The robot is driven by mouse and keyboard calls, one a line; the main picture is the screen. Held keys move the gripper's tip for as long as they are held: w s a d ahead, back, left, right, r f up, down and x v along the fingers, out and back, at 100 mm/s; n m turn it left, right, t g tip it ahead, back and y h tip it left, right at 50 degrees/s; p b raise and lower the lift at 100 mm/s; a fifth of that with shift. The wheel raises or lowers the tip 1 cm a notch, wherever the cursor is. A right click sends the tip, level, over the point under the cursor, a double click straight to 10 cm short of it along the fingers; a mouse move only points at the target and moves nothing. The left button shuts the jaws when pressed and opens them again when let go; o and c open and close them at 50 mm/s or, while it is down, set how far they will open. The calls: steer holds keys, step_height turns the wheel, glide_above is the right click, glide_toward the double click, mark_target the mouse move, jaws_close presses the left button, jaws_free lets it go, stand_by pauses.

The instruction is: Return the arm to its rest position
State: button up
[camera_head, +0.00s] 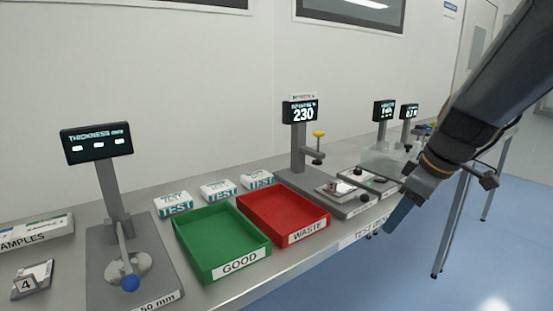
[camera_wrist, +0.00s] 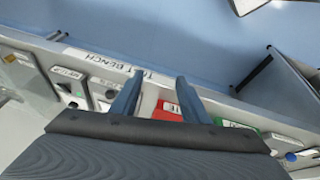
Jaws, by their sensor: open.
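My arm reaches in from the upper right of the head view. My gripper (camera_head: 402,214) is in front of the bench's front edge at the right, apart from everything on the bench. In the wrist view my gripper (camera_wrist: 153,92) has its two fingers spread apart with nothing between them. Beyond the fingers are the bench edge with its "TEST BENCH" label (camera_wrist: 100,62) and the blue floor (camera_wrist: 190,30).
The bench holds a thickness gauge (camera_head: 112,190), a green GOOD tray (camera_head: 193,255), a red WASTE tray (camera_head: 300,236), several TEST packs (camera_head: 219,190) and an instrument reading 230 (camera_head: 300,150). More displays (camera_head: 384,110) stand near my arm. Open blue floor (camera_head: 400,275) lies before the bench.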

steer(key=s+a+f+m+g+h, duration=0.1)
steer(key=s+a+f+m+g, duration=0.1)
steer(key=s+f, duration=0.4)
steer(key=s+a+f+m+g, duration=0.1)
steer(key=s+a+f+m, duration=0.4)
steer(key=s+f+m, duration=0.1)
steer(key=shift+s+a+f+m+g+h, duration=0.3)
steer(key=shift+s+f+m+g+h, duration=0.1)
steer(key=shift+s, duration=0.3)
